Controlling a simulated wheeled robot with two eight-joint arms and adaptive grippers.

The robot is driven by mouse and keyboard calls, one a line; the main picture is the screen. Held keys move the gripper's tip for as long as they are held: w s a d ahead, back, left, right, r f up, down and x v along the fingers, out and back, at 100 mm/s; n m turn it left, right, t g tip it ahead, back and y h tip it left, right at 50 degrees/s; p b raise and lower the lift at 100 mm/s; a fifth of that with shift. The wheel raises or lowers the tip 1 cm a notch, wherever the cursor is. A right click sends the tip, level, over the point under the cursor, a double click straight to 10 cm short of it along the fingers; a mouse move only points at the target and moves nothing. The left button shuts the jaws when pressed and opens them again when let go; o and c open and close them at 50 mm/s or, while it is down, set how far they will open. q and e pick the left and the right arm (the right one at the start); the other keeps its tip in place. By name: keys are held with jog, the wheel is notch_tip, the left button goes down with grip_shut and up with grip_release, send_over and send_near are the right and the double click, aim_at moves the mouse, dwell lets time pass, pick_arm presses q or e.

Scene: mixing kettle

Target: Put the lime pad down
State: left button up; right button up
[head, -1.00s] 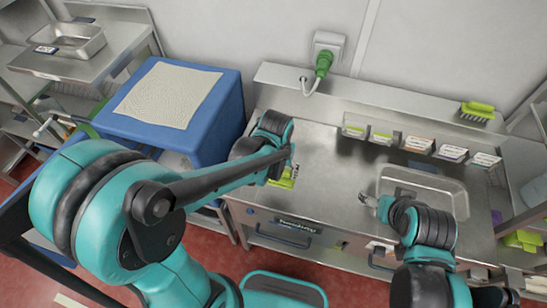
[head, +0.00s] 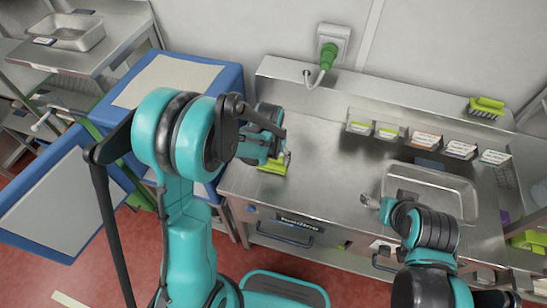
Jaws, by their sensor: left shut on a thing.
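The lime pad (head: 273,165) is at the left part of the steel counter, low over it or touching it; I cannot tell which. My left gripper (head: 276,153) is shut on the pad from above, and the gripper and wrist hide part of it. My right gripper (head: 371,201) is beside the left edge of the steel basin, apart from the pad. Its fingers are too small to tell whether they are open.
The steel counter (head: 325,180) is bare between the pad and the basin (head: 432,188). Small lime-and-white holders (head: 359,128) and white-labelled boxes (head: 426,140) line the back. A lime brush (head: 487,106) lies on the ledge. A blue cabinet (head: 225,92) stands left.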

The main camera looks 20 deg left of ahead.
pick_arm(q)
jog(key=shift+f, duration=0.15)
jog(key=o, duration=1.4)
